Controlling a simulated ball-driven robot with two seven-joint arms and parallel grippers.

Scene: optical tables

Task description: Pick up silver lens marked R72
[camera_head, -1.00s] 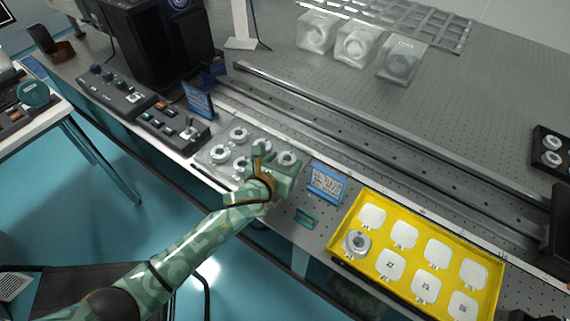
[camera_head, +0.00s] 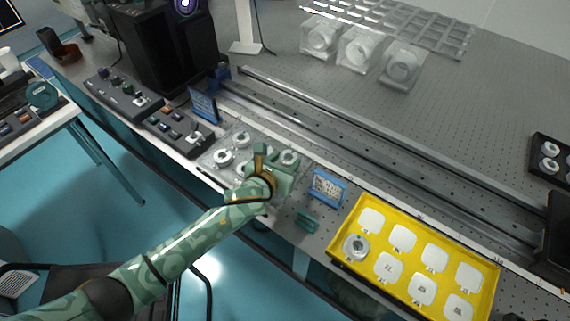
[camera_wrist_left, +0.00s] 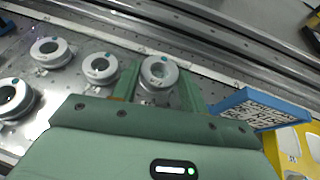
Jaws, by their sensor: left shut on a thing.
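Several silver ring-shaped lenses sit on a clear tray (camera_head: 206,160) on the optical table. My left gripper (camera_head: 280,160) is at the tray's right end. In the left wrist view its two green fingers stand on either side of a silver lens (camera_wrist_left: 158,72) with a small blue-green dot, and are shut on it. The lens also shows in the head view (camera_head: 289,157). Its marking is too small to read. I cannot tell whether it is clear of the tray. Other lenses (camera_wrist_left: 100,67) stand to its left in the wrist view. My right gripper is out of view.
A blue-framed sign (camera_head: 327,187) stands right of the gripper. A yellow tray (camera_head: 345,226) with white pads holds one silver lens (camera_head: 356,247). A long rail (camera_head: 380,145) runs behind. Control boxes (camera_head: 180,131) and another blue sign (camera_head: 203,105) are to the left.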

